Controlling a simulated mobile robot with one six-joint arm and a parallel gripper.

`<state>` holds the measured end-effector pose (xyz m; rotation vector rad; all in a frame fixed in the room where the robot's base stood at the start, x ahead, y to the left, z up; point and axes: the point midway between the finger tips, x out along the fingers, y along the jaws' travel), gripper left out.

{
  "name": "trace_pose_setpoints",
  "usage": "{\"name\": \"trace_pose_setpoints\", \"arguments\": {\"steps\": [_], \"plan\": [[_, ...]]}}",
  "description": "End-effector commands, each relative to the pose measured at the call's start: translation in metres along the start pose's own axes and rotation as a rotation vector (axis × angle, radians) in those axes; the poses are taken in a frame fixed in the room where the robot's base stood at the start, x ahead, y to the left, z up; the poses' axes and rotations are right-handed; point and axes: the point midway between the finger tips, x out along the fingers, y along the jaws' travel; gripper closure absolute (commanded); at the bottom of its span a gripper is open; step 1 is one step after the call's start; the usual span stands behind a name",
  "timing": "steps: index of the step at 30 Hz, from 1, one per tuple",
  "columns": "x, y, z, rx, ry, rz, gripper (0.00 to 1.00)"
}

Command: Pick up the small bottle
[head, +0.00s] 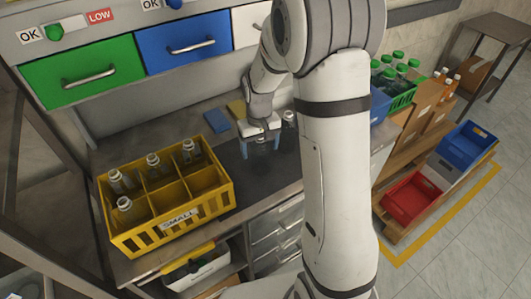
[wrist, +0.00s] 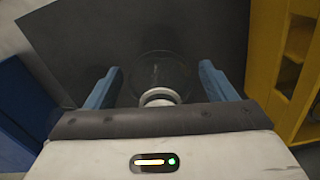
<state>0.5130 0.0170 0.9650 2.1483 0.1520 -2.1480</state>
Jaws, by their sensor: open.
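A clear bottle (wrist: 160,72) with a pale neck ring stands on the dark mat, between the two blue fingers of my gripper (wrist: 160,85) in the wrist view. Gaps show on both sides, so the fingers do not touch it. In the head view my gripper (head: 261,148) points down over the mat, and the bottle is only faintly visible between its fingers. A second clear bottle (head: 289,119) stands just right of my gripper. The yellow crate (head: 178,222) marked SMALL holds several clear bottles, with some compartments empty.
Dark mat (head: 240,178) is bare left of my gripper. Behind are a blue pad (head: 217,121), a yellow pad (head: 236,109), and green (head: 85,75) and blue (head: 187,43) drawers. Red (head: 408,196) and blue (head: 465,146) bins stand lower right.

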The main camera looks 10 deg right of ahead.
Motion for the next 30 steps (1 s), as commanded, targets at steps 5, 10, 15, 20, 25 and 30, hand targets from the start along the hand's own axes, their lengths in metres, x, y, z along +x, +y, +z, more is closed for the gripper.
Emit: {"name": "trace_pose_setpoints", "arguments": {"steps": [5, 10, 15, 20, 25, 30], "plan": [[0.0, 0.0, 0.0, 0.0, 0.0, 0.0, 0.33], [0.0, -0.001, 0.0, -0.001, 0.0, 0.0, 0.47], [0.0, -0.001, 0.0, -0.001, 0.0, 0.0, 0.61], [0.0, -0.001, 0.0, -0.001, 0.0, 0.0, 0.7], [-0.001, -0.001, 0.0, -0.001, 0.001, 0.0, 0.7], [-0.019, -0.001, -0.001, -0.002, 0.005, 0.001, 0.7]]}}
